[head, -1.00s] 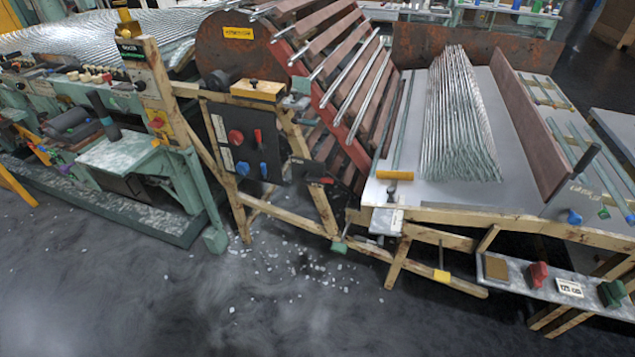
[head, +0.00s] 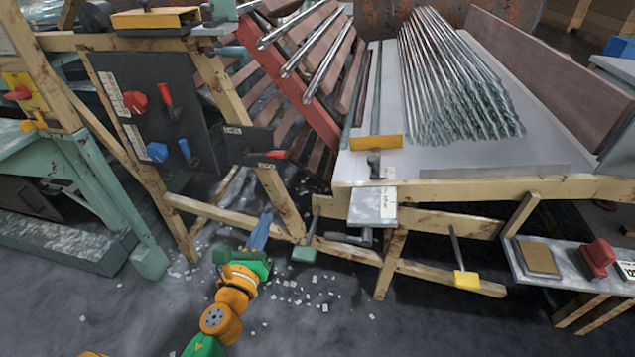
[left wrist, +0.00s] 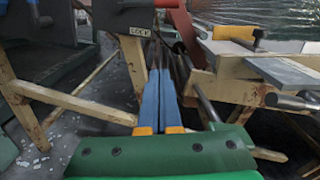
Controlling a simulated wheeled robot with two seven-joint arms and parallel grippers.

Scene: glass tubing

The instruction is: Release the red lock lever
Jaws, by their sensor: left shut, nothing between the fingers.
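The red lock lever (head: 276,154) sticks out sideways from a small dark plate (head: 243,146) with a white label on the wooden frame. My left gripper (head: 266,219) has long blue fingers, shut together and empty. It is below the lever in the head view, apart from it. In the left wrist view its fingertips (left wrist: 160,70) point toward the gap right of the LOCK post. My right gripper is not in view.
A black panel (head: 140,125) with red and blue knobs and levers stands left of the lock plate. A wooden beam (head: 340,248) and a green-tipped rod (head: 305,254) are close right of my gripper. A table (head: 560,188) of glass tubes is further right. Open floor lies in front.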

